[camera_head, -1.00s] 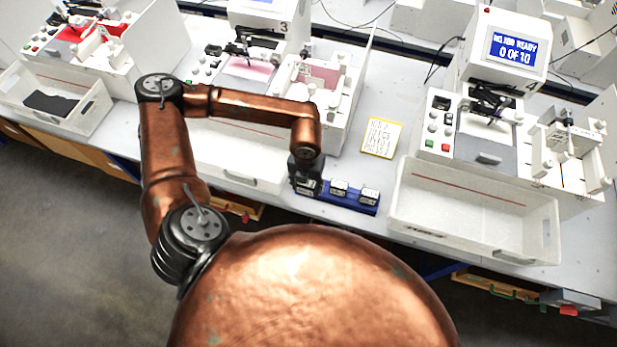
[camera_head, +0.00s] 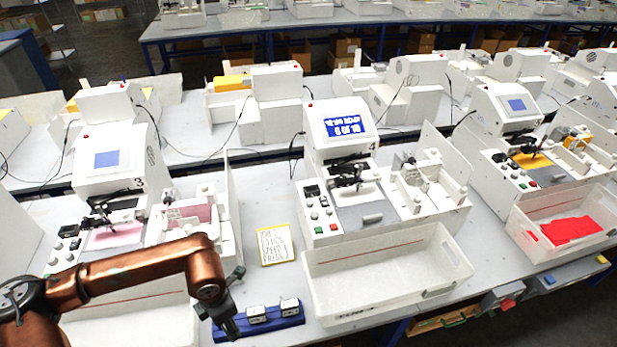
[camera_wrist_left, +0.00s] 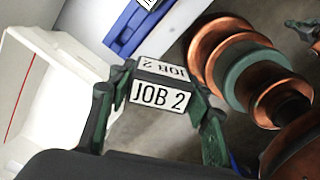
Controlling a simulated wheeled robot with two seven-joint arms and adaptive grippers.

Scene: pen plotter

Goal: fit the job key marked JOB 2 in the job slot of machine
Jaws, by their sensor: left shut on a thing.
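My left gripper (camera_head: 224,318) is shut on the job key marked JOB 2 (camera_wrist_left: 160,96), a small block with white labels on two faces. In the wrist view the key sits between the two fingers, apart from the blue key rack (camera_wrist_left: 130,30). In the head view the rack (camera_head: 262,331) stands just right of the gripper and bears two other keys (camera_head: 289,306); the held key is hidden there. Machine 4 (camera_head: 338,150), with a lit blue screen, stands behind and right of the gripper. I cannot make out its job slot clearly.
A white bin (camera_head: 390,270) stands in front of machine 4, right of the rack. A yellow-edged note (camera_head: 275,245) lies behind the rack. Machine 3 (camera_head: 110,160) is at the left; another machine (camera_head: 505,110) is at the right. Bare tabletop surrounds the note.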

